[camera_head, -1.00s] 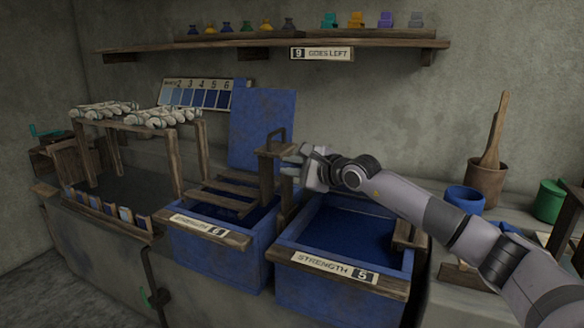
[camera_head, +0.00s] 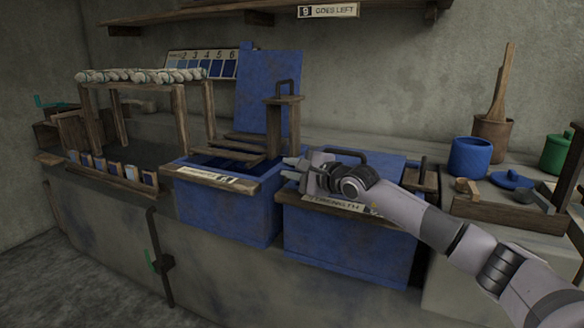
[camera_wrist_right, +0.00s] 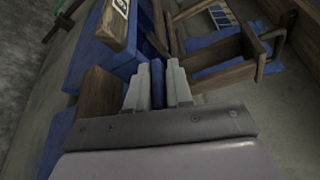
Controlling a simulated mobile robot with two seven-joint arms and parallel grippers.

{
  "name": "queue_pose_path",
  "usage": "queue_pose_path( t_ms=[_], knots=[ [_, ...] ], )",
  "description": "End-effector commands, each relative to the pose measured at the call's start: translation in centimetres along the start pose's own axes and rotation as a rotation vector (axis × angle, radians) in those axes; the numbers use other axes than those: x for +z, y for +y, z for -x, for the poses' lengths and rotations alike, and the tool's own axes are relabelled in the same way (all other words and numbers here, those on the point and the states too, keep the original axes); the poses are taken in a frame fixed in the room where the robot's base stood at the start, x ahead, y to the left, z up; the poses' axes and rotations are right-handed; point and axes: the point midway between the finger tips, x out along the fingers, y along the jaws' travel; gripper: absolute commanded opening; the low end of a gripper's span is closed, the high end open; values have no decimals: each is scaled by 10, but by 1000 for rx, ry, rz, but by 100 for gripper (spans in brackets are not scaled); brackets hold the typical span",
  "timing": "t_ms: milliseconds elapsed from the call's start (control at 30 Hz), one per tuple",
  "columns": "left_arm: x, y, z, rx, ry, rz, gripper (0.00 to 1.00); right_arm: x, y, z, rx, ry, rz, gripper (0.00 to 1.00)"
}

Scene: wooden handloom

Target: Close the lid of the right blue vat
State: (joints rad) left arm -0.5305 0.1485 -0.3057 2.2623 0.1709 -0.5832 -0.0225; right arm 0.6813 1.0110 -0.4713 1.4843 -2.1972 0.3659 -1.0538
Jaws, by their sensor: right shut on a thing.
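The right blue vat (camera_head: 345,245) stands at the front of the bench, with a wooden front board. My right gripper (camera_head: 288,168) is at the left edge of the right vat. In the right wrist view its fingers (camera_wrist_right: 158,85) are shut on a thin blue edge, which looks like the lid's. My left gripper is not in view.
The left blue vat (camera_head: 225,210) stands open beside it, its blue lid (camera_head: 268,90) upright behind. A wooden post with a handle (camera_head: 283,115) rises near my gripper. A blue pot (camera_head: 470,157), a green pot (camera_head: 556,152) and a mortar (camera_head: 491,135) stand at right.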

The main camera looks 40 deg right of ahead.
Motion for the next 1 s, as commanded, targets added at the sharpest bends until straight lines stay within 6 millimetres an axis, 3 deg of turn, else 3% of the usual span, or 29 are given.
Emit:
queue_pose_path(
  t_ms=[33, 100, 567, 600, 633, 1000],
  knots=[
    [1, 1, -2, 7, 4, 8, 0, -6, 12, -1, 21, 11, -7, 0],
    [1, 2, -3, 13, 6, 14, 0, -7, 14, -2, 22, 11, -8, 0],
    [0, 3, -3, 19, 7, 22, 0, -8, 15, -2, 24, 13, -8, 0],
    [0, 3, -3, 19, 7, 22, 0, -8, 15, -2, 23, 13, -8, 34],
    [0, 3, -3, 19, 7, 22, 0, -8, 15, -2, 23, 12, -7, 38],
    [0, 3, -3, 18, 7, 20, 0, -6, 11, 1, 13, 8, -3, 38]
  ],
)
